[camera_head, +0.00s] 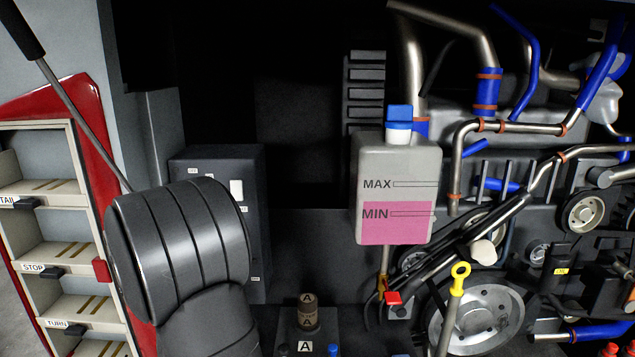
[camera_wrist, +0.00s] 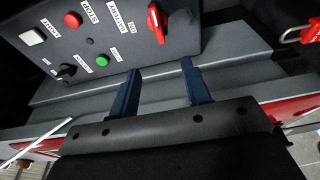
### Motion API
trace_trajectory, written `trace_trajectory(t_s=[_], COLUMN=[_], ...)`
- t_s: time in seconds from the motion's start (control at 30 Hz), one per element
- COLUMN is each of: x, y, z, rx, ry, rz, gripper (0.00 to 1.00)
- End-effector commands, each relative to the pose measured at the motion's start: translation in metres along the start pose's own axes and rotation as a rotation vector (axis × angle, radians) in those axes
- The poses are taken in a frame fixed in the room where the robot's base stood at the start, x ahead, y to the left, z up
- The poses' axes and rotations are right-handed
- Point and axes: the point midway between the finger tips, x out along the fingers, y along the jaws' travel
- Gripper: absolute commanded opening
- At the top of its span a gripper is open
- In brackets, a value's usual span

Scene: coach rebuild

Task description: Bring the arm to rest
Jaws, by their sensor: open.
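My gripper (camera_wrist: 160,65) shows in the wrist view with its two blue fingers apart and nothing between them. Its fingertips point toward a grey control panel (camera_wrist: 110,60) and a grey stepped ledge below it. I cannot tell how far the fingertips are from them. In the head view a large dark ribbed link of my arm fills the lower left, and my gripper does not show there.
The panel has a red rotary switch (camera_wrist: 157,22), a red button (camera_wrist: 73,20) and a green button (camera_wrist: 102,60). A red padlock (camera_wrist: 302,34) is at upper right. The head view shows a coolant tank (camera_head: 397,165), engine pipes, a yellow-ringed dipstick (camera_head: 460,271) and a red lamp rack (camera_head: 88,100).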

Motion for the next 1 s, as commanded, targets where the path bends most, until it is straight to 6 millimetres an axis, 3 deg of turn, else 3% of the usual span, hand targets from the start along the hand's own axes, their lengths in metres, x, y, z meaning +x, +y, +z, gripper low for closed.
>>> trace_trajectory(t_s=[0.2, 0.5, 0.73, 1.0], x=[-0.051, -0.098, -0.121, -0.131], y=[0.000, 0.000, 0.000, 0.000], z=[-0.001, -0.001, -0.001, 0.000], rx=[-0.001, -0.001, 0.001, 0.001], ry=[0.005, 0.005, 0.003, 0.000], rz=[-0.001, -0.001, 0.000, 0.000], gripper=[0.44, 0.44, 0.44, 0.44])
